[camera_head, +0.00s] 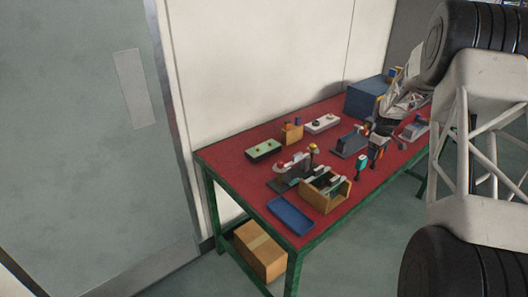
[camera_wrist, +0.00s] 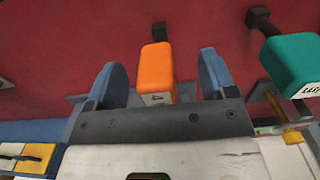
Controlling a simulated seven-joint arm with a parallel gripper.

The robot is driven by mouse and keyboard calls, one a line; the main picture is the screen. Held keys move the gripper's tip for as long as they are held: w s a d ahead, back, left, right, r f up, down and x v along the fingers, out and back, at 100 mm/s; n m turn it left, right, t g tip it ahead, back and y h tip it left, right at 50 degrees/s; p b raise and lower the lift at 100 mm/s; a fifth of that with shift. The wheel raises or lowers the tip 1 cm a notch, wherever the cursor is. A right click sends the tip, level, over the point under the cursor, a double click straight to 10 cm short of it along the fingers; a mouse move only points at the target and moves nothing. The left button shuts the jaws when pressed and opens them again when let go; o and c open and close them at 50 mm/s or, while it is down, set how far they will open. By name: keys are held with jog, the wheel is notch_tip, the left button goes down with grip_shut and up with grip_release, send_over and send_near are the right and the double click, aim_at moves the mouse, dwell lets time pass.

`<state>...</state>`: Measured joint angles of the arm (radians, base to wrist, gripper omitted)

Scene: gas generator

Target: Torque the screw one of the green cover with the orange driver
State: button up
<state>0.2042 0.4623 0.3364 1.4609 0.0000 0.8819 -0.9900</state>
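In the wrist view, the orange driver (camera_wrist: 157,68) stands between the two blue fingers of my open gripper (camera_wrist: 162,78). Gaps show on both sides of its handle, so the fingers look apart from it. In the head view, my gripper is small beside the drivers on the right half of the table, and its fingers are hard to make out. The orange driver (camera_head: 377,153) shows there too. The green cover (camera_head: 264,148) lies on a dark base near the table's back left edge. Its screws are too small to tell apart.
A teal driver (camera_wrist: 292,62) stands to the right of the orange one. The red table (camera_head: 233,156) also holds a wooden crate (camera_head: 322,197) of parts, a blue tray (camera_head: 290,214), a white plate (camera_head: 322,123) and a blue box (camera_head: 362,101). Clear tabletop lies around the green cover.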

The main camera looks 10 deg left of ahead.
jog(key=c, duration=1.4)
jog(key=shift+r, duration=3.75)
jog(key=shift+a, duration=0.1)
jog(key=w+a+n, duration=0.1)
jog(key=a+n, duration=0.6)
jog(key=a, duration=0.9)
jog(key=w+a+r+n, duration=0.1)
jog(key=a+n, duration=0.6)
jog(key=a, duration=1)
jog(key=w+a+r+n, duration=0.1)
jog(key=a+n, duration=0.6)
jog(key=a, duration=1)
jog(key=shift+w+a, duration=0.1)
jog(key=shift+a, duration=0.15)
